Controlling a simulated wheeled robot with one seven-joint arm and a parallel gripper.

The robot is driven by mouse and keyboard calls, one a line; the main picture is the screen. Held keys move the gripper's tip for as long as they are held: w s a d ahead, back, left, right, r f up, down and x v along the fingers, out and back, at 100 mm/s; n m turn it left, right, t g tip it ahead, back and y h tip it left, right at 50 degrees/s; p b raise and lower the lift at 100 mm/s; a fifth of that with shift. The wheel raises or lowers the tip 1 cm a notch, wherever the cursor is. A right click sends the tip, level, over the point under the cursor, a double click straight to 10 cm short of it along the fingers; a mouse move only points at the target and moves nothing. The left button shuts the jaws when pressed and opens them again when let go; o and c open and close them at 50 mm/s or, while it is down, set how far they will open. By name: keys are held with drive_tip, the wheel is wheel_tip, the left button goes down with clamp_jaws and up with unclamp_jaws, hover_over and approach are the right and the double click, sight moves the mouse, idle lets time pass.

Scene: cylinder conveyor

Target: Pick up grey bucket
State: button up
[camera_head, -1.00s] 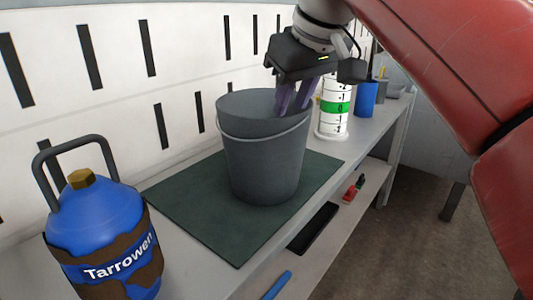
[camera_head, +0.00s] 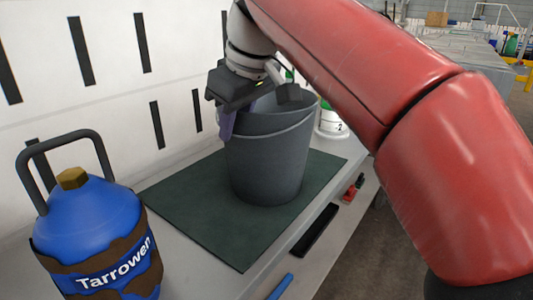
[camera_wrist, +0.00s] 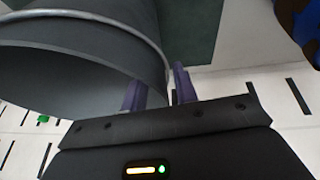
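The grey bucket (camera_head: 268,160) stands upright on a dark green mat (camera_head: 190,207) on the bench. My gripper (camera_head: 236,118) is at the bucket's left rim in the head view, pointing down. One purple finger shows outside the wall; the other is mostly hidden. In the wrist view the bucket (camera_wrist: 70,75) fills the upper left, and its rim runs between the two fingers of my gripper (camera_wrist: 160,88). One finger is on the inner side and one outside. A gap shows between the fingers, so they look open around the rim.
A blue "Tarrowen" gas bottle (camera_head: 95,235) with a dark handle stands at the front left. A white container with a green band (camera_head: 331,119) is behind the bucket. The striped wall (camera_head: 180,60) is close behind.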

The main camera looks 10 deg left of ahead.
drive_tip(key=shift+x, duration=0.9)
clamp_jaws()
drive_tip(key=shift+r, duration=0.1)
idle(0.6)
